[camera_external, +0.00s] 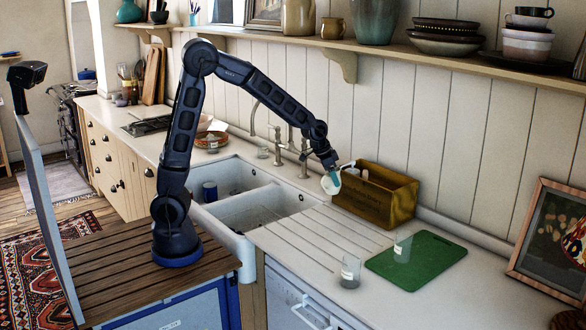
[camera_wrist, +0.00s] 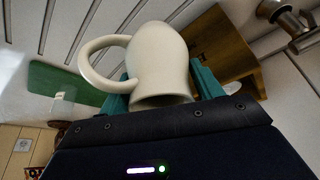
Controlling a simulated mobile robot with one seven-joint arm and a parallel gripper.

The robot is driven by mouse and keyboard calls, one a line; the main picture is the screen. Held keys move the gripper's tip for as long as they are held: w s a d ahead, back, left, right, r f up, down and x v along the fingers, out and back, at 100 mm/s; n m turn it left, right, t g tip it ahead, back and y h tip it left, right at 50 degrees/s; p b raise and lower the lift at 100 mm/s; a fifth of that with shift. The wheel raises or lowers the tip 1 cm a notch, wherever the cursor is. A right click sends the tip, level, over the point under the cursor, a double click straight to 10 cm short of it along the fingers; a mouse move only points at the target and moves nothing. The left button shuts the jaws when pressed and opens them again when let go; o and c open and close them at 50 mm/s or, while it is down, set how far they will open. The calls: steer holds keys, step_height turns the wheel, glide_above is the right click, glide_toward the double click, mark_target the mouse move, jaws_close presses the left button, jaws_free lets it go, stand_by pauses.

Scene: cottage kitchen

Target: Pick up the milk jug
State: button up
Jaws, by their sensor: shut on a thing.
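The milk jug (camera_wrist: 160,55) is cream-white with a loop handle, and it fills the middle of the wrist view. My gripper (camera_wrist: 164,84) has its teal fingers on either side of the jug and is shut on it. The jug handle points left in that view. In the external view, my gripper (camera_external: 333,181) holds the jug (camera_external: 327,187) tilted above the counter, just left of the wooden box. The jug is small and partly hidden by the fingers there.
The wooden box (camera_external: 385,207) stands right beside the jug against the wall. A green cutting board (camera_external: 425,262) lies to the right, with a clear glass (camera_external: 402,247) on it. Another glass (camera_external: 350,272) stands near the front edge. The double sink (camera_external: 258,207) and taps (camera_external: 304,160) are to the left.

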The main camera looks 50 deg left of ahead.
step_height(320, 180, up, 9)
stand_by(0.8)
